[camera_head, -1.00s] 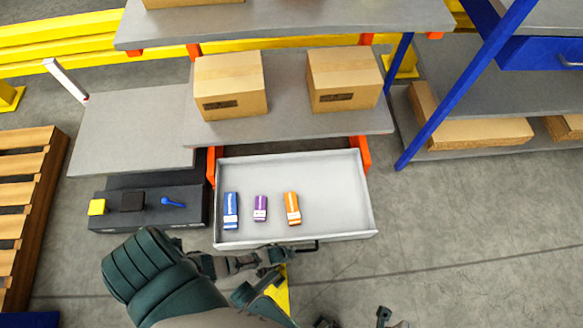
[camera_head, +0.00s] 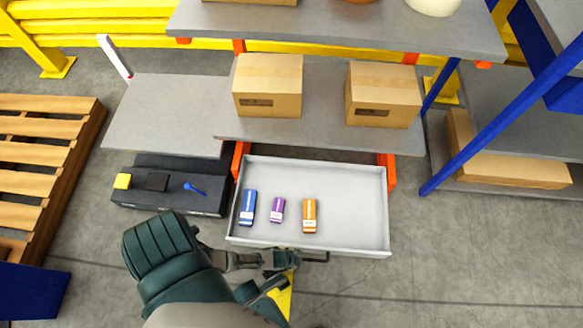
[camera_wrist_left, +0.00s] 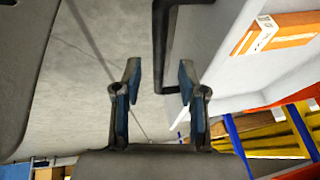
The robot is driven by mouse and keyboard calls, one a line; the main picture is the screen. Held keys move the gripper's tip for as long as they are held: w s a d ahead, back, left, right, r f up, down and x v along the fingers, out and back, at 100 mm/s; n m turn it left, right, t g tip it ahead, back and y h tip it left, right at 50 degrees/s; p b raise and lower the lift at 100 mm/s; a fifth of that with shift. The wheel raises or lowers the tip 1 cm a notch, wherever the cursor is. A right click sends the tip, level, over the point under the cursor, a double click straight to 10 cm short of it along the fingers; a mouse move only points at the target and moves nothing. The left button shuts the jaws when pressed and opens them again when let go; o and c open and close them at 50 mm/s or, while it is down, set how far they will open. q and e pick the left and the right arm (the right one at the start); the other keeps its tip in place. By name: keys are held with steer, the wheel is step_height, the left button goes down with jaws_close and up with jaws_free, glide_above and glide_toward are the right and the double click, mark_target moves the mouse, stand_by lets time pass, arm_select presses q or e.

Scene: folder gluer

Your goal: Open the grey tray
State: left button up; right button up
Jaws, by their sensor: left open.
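The grey tray (camera_head: 345,183) is a drawer pulled out under a grey shelf. Inside lie a blue box (camera_head: 248,207), a purple box (camera_head: 278,209) and an orange box (camera_head: 309,215). Its dark handle (camera_head: 316,258) is on the front face, partly hidden by my left gripper (camera_head: 292,268). In the left wrist view the open fingers of my left gripper (camera_wrist_left: 158,85) show nothing held, with the handle (camera_wrist_left: 160,50) beyond and between the fingertips. The orange box also shows there (camera_wrist_left: 275,35). I cannot tell whether the fingers touch the handle. My right gripper is out of view.
Two cardboard boxes, left (camera_head: 268,85) and right (camera_head: 383,95), stand on the shelf above the tray. A black control box (camera_head: 168,190) with a yellow button and a blue lever sits left of it. A wooden pallet (camera_head: 45,150) lies farther left. Floor is clear on the right.

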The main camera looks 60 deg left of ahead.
arm_select(q)
steer(key=v, duration=0.9)
stand_by(0.3)
